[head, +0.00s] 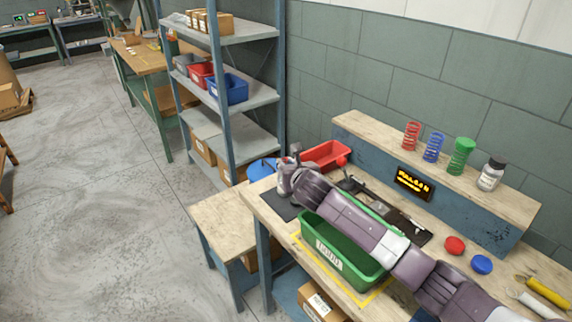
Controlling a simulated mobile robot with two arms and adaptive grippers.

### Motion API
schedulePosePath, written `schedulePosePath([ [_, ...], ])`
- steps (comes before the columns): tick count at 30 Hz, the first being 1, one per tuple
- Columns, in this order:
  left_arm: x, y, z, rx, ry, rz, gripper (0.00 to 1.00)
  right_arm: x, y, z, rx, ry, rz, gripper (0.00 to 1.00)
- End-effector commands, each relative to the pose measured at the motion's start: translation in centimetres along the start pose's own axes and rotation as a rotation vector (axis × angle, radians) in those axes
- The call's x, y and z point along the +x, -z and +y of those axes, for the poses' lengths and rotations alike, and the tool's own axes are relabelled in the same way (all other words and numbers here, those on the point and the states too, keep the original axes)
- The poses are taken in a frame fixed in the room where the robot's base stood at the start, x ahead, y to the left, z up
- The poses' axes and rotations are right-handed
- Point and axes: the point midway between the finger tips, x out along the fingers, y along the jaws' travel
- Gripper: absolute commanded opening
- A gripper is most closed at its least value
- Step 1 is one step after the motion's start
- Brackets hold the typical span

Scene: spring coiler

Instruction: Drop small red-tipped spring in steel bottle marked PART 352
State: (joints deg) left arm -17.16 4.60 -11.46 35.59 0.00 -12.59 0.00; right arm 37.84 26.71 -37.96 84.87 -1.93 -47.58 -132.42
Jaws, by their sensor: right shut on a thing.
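My right arm reaches across the bench from the lower right. Its gripper (289,164) is at the bench's far left end, over a black mat (277,205), pointing away from me. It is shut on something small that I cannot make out. A grey, bottle-like shape (282,184) is right at the gripper, partly hidden; I cannot tell if they touch. A grey bottle with a dark cap and pale label (491,176) stands upright on the raised ledge at right. Its label is too small to read. No small red-tipped spring can be made out. My left gripper is out of view.
Red (411,136), blue (433,147) and green (460,156) springs stand on the ledge (375,130). A green bin (335,258) lies under my arm. A red tray (325,154) is behind the gripper. Red (455,246) and blue (482,265) round pieces lie at right.

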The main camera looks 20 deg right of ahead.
Motion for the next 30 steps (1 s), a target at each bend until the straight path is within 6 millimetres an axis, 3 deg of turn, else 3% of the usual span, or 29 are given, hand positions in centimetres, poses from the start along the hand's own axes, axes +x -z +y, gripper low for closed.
schedulePosePath([
  [1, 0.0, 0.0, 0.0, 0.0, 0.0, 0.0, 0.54, 0.0, 0.0, 0.0, 0.0, 0.0, 0.0, 0.0],
  [2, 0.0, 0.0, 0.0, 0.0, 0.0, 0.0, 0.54, 0.0, 0.0, 0.0, 0.0, 0.0, 0.0, 0.17],
  [7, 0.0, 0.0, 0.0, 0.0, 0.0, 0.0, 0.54, 0.0, 0.0, 0.0, 0.0, 0.0, 0.0, 0.34],
  [25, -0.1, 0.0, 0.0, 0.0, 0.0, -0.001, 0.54, 0.0, -0.1, 0.0, 0.0, 0.0, 0.0, 0.34],
  [30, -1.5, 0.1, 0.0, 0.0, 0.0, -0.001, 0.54, -0.5, -1.3, 0.0, -0.001, 0.0, 0.0, 0.34],
])
